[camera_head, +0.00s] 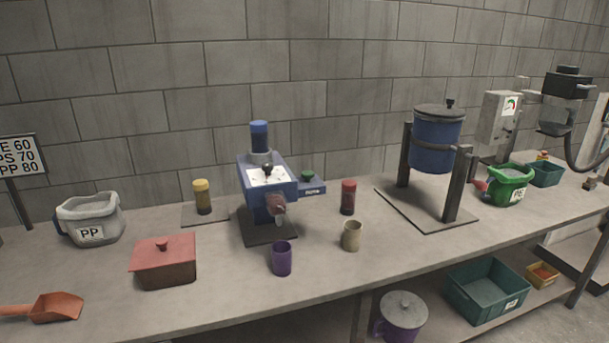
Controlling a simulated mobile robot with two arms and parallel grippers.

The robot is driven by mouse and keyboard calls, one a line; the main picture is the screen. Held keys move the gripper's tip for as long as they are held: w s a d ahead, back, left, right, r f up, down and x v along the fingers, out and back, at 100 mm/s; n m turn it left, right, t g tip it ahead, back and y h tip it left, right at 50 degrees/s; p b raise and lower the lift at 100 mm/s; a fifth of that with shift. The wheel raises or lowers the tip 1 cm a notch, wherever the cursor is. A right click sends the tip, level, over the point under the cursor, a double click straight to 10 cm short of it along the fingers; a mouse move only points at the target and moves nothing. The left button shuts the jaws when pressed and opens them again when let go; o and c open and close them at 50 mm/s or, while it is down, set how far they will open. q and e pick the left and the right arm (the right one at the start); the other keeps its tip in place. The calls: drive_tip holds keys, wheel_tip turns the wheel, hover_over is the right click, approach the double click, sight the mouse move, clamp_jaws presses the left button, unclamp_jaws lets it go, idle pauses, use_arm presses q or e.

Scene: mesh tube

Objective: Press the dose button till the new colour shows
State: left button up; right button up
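A blue dosing machine (250,190) stands on a dark base plate near the middle of the bench. A blue-capped cylinder (259,136) sits on its top, and a white dial face with a dark knob (267,172) is on its upper side. A green button (307,174) sits on a blue bracket (312,188) at its right; the bracket's small label is too blurred to read surely. A dark reddish nozzle (275,205) points forward, with a pale tip below it. Neither of my grippers is in view.
A purple cup (281,259) and a tan cup (351,236) stand in front. A yellow-capped jar (202,197) and a red-capped jar (348,197) flank the machine. A red lidded box (164,262) is front left; a blue hopper (435,143) on a stand is right.

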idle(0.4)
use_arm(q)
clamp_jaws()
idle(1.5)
